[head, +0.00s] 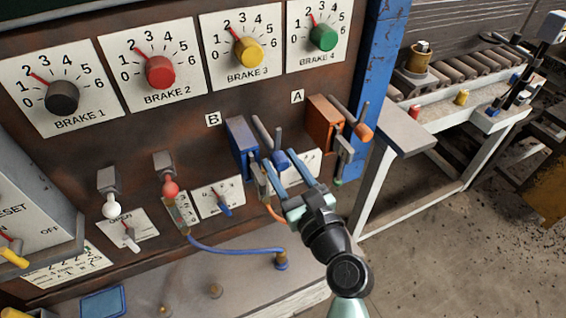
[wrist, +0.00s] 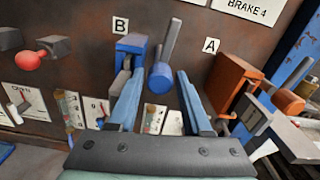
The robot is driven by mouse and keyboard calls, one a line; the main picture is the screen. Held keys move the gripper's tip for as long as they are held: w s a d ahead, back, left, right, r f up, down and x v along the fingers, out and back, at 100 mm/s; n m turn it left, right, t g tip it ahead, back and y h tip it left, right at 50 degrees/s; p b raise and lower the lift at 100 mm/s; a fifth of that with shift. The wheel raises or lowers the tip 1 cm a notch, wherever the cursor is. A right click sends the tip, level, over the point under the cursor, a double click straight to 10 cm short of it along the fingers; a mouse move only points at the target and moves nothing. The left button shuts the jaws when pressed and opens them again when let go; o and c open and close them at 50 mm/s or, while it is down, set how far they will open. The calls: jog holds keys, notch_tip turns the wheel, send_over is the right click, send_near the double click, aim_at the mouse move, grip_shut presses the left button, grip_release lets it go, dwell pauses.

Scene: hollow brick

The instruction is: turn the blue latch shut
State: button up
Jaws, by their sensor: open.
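The blue latch (head: 241,147) is a blue block beside label B on the brown panel. Its grey bar leads to a blue cylindrical knob (head: 280,159). My gripper (head: 281,160) is open, with its two blue fingers pointing at the panel at the knob. In the wrist view, the knob (wrist: 160,78) shows centred between the fingertips (wrist: 160,73), with gaps on both sides. I cannot tell how deep it sits between them. The blue block (wrist: 130,45) stands at upper left there, its lower part partly hidden by the left finger.
An orange latch (head: 322,123) with an orange knob (head: 363,131) stands close to the right, by label A. Brake dials line the panel above. A red-knobbed lever (head: 170,187) and a blue cable (head: 235,250) lie to the left. A blue post (head: 376,90) edges the panel.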

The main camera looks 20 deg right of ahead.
grip_shut()
jog(key=shift+n, duration=0.3)
jog(key=n+b, duration=0.2)
jog(key=n, duration=0.2)
jog(key=shift+f+n, duration=0.1)
jog(key=shift+n, duration=0.2)
jog(key=n+b, duration=0.2)
jog(key=n, duration=0.2)
jog(key=shift+n, duration=0.3)
jog(key=n+b, duration=0.3)
jog(key=n, duration=0.2)
jog(key=shift+b, duration=0.3)
jog(key=shift+n+b, duration=1.1)
jog(key=shift+n, duration=1)
jog(key=shift+r, duration=0.2)
